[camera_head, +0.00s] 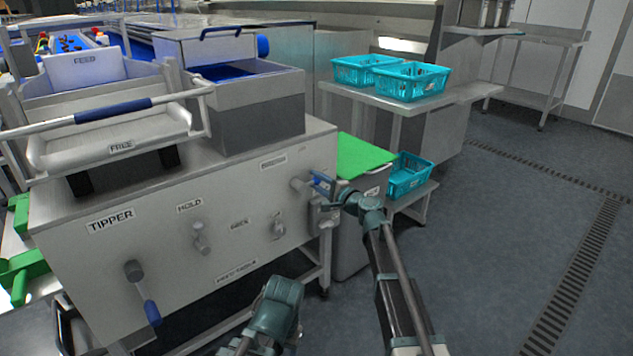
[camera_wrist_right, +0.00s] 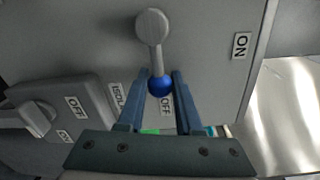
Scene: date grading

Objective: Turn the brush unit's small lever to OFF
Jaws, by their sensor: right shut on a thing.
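The brush unit's small lever has a round grey hub and a short arm ending in a blue ball knob (camera_wrist_right: 159,86) in the right wrist view. It points down the picture, with the knob beside an OFF label (camera_wrist_right: 167,105). An ON label (camera_wrist_right: 240,45) is off to the right. My right gripper (camera_wrist_right: 160,84) is shut on the knob, one blue finger on each side. In the head view my right gripper (camera_head: 322,184) is at the right end of the grey panel (camera_head: 170,262), by the lever's grey hub (camera_head: 299,183). My left gripper's fingers are out of view.
A grey isolator box (camera_wrist_right: 70,100) with its own OFF label stands left of the lever in the wrist view. A green lid (camera_head: 362,154) and teal crates (camera_head: 410,80) are beyond the panel. The floor (camera_head: 500,230) to the right is clear.

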